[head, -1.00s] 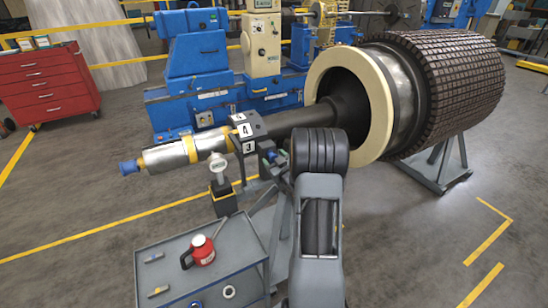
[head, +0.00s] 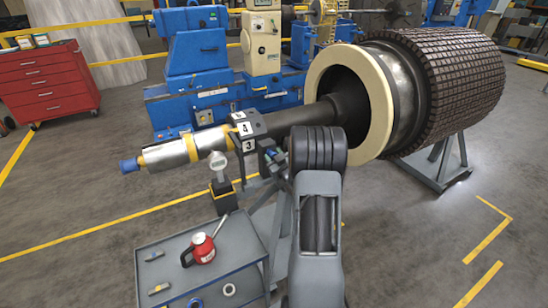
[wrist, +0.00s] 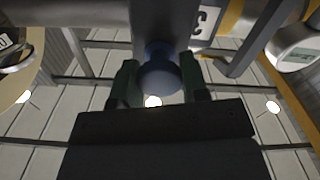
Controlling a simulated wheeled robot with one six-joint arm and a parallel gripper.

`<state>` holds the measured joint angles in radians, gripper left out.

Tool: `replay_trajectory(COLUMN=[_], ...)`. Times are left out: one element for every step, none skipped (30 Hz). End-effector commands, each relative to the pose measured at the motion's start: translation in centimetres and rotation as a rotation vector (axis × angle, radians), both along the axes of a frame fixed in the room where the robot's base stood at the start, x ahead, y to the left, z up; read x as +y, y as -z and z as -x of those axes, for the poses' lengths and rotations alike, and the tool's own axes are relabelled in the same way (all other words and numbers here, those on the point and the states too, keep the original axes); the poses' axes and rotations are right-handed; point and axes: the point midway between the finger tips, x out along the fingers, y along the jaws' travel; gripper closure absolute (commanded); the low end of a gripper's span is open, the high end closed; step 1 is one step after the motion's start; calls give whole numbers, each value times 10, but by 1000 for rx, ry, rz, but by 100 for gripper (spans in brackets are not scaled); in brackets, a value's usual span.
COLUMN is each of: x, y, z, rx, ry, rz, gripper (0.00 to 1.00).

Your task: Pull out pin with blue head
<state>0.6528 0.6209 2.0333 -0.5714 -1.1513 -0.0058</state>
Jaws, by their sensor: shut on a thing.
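The blue pin head (wrist: 160,78) is between the green fingers of my gripper (wrist: 160,84) in the wrist view. The fingers are shut on it from both sides. The pin's shaft is hidden, so I cannot tell how deep it sits. Right above the head in that view is the dark underside of the stand's block, with a number plate (wrist: 204,22) beside it. In the head view the block (head: 250,127) with plates 4 and 3 carries the rotor shaft.
A dial gauge (head: 219,160) on a black base stands left of the block; it also shows in the wrist view (wrist: 297,45). A grey cart (head: 230,252) with a red can (head: 202,248) is at the lower left. The large rotor (head: 450,85) fills the upper right.

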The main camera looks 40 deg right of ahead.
Motion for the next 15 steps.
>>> replay_trajectory(x=[0, 0, 0, 0, 0, 0, 0, 0, 1, 2, 2, 3, 4, 4, 4], y=[0, 0, 0, 0, 0, 1, 1, 2, 2, 2, 2, 2, 1, 1, 0], z=[0, 0, 0, 0, 0, 2, 6, 11, 17, 22, 26, 31, 33, 35, 36], rx=[0, 0, 0, 0, 0, 0, -1, -1, -3, -1, -2, -1, -2, -1, -1], ry=[0, 0, 0, 0, 0, 0, 2, 3, 2, 2, 1, 2, 3, 2, 2], rz=[0, 0, 0, 0, 0, 0, 1, 1, 1, 1, 1, 1, 0, 0, 0], gripper=[93, 96, 99, 100, 100, 100, 100, 100, 100, 100, 100, 100, 100, 100, 100])
